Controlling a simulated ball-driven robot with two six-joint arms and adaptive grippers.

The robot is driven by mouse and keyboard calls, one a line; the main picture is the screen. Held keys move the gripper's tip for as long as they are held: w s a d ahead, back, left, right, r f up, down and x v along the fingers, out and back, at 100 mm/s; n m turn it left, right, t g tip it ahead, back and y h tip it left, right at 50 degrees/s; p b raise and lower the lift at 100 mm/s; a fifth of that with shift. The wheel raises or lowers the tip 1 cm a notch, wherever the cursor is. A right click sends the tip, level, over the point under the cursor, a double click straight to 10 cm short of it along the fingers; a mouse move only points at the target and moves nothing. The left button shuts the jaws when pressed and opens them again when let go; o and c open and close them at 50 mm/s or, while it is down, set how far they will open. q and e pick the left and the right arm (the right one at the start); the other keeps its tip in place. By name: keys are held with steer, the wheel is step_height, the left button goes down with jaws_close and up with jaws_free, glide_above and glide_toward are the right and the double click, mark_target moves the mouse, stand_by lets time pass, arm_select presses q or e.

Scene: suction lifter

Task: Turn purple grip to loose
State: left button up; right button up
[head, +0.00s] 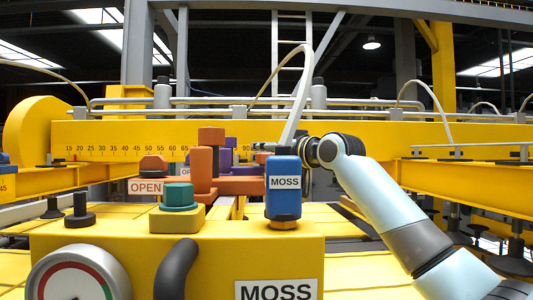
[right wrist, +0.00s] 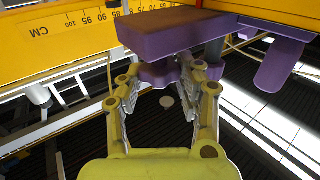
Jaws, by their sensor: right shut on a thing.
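The purple grip shows in the right wrist view (right wrist: 160,73) as a rounded piece below a broad purple block (right wrist: 175,32). My right gripper (right wrist: 159,82) has its two fingers on either side of this piece and is shut on it. In the head view the purple part (head: 226,157) is mostly hidden behind an orange handle. A purple bar (right wrist: 281,62) hangs at the right of the wrist view. Whether the grip stands at loose cannot be told. My left gripper is not in view.
A yellow beam with a centimetre scale (head: 110,148) runs behind. A gauge (head: 78,278) is at front left.

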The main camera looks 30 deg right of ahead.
steer(key=shift+d+f+n+y+b, duration=0.15)
steer(key=shift+n+y+b, duration=0.45)
steer(key=shift+y+b, duration=0.35)
steer(key=n+g+y+b, duration=0.2)
steer(key=y+b, duration=0.1)
steer(key=b, duration=0.1)
steer(key=n+g+y+b, duration=0.2)
steer(key=n+y+b, duration=0.1)
steer(key=y, duration=0.1)
steer(key=shift+w+d+b, duration=0.2)
steer(key=shift+b, duration=0.15)
steer(key=shift+n+g+y+b, duration=0.5)
steer(key=shift+n+g+y, duration=0.3)
steer(key=shift+g+y, duration=0.2)
steer(key=shift+r+n+g+y, duration=0.25)
steer(key=shift+n+g+y, duration=0.4)
steer(key=shift+n+g, duration=0.3)
steer(key=shift+n+g+y, duration=0.25)
steer(key=shift+g+y, duration=0.05)
steer(key=shift+g, duration=0.15)
steer(key=shift+w+f+n+g, duration=0.1)
steer(key=shift+f+n+g, duration=0.05)
steer(key=shift+n+g, duration=0.2)
steer(key=o, duration=1.2)
steer(key=shift+d, duration=0.1)
